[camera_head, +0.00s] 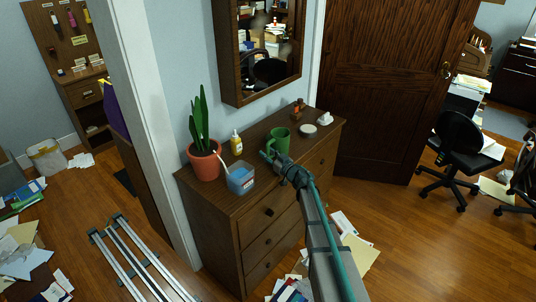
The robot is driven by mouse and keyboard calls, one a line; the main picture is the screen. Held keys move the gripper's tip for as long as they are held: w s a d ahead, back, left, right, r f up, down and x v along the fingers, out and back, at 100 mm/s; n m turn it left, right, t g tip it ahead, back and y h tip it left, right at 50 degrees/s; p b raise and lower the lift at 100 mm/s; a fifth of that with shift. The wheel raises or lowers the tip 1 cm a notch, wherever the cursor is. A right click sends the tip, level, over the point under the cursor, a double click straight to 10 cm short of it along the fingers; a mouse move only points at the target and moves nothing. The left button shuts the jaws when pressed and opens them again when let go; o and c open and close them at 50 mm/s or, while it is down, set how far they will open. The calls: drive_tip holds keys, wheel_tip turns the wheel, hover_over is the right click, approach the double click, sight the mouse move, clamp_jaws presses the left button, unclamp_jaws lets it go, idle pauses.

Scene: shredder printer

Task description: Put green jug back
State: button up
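The green jug (281,140) stands upright on the top of the brown wooden dresser (223,207), near the middle. My gripper (269,154) is at the front left of the jug, low beside its body. My arm reaches in from the bottom of the picture and hides the jug's lower part. The fingers are small and dark here, so I cannot tell whether they touch the jug or how far apart they are.
On the dresser a potted plant (205,165), a yellow bottle (236,143) and a blue container (240,181) stand left of the jug. A white round dish (308,130) and a small brown item (297,108) are to its right. A framed mirror (268,60) hangs above.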

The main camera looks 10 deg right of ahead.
drive_tip(key=shift+r, duration=0.1)
